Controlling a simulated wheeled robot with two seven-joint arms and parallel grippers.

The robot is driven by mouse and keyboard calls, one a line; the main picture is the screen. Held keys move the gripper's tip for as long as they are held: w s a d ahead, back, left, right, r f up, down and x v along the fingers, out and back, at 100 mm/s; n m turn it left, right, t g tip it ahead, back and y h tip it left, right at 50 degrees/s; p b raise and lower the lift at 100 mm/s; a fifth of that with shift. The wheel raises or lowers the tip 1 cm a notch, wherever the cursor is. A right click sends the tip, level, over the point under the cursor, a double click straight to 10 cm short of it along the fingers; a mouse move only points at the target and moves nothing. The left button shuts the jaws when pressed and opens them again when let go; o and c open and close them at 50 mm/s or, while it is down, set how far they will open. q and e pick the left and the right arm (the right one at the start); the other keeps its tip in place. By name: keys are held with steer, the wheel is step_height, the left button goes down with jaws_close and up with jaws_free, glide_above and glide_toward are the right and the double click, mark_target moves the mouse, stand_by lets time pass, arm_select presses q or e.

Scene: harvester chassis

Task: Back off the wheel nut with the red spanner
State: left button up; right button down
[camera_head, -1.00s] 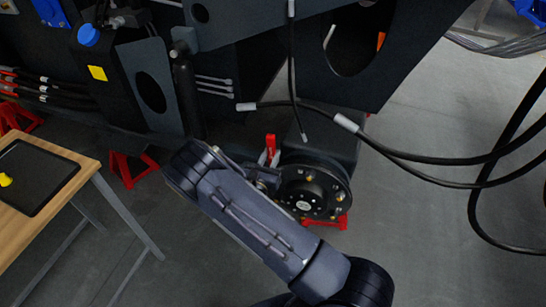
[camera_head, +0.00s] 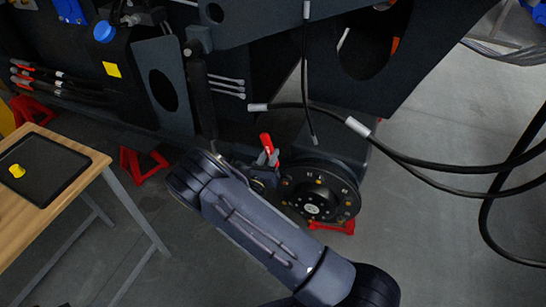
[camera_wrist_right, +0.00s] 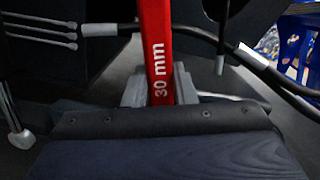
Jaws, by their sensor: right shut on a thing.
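The red spanner (camera_head: 266,143) stands up from my right gripper (camera_head: 266,160), its top leaning slightly left, at the upper left of the black wheel hub (camera_head: 318,195). In the right wrist view the spanner's red shaft (camera_wrist_right: 157,45), marked "30 mm", rises between the grey fingers (camera_wrist_right: 160,90), which are shut on it. Small yellowish nuts (camera_head: 339,219) sit around the hub face. My right wrist hides the spanner's lower end, so I cannot tell whether it sits on a nut. My left gripper is not in view.
Black hoses (camera_head: 420,165) hang right of the hub. A red stand (camera_head: 340,226) shows under it and another red stand (camera_head: 140,164) to the left. A wooden table (camera_head: 85,160) with a black tray (camera_head: 60,165) stands at the left.

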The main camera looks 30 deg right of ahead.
steer(key=shift+w+a+f+n, duration=0.2)
steer(key=shift+w+a+n, duration=0.25)
steer(key=shift+w+n, duration=0.15)
steer(key=shift+w+a+f+n+b, duration=0.2)
steer(key=shift+w+a+n+b, duration=0.1)
steer(key=shift+n+b, duration=0.1)
steer(key=shift+s+a, duration=0.1)
steer(key=r+v, duration=0.1)
steer(key=v, duration=1)
steer(key=shift+a+p, duration=0.3)
steer(key=shift+p, duration=0.1)
stand_by(0.5)
steer(key=shift+s+r, duration=0.1)
stand_by(1.0)
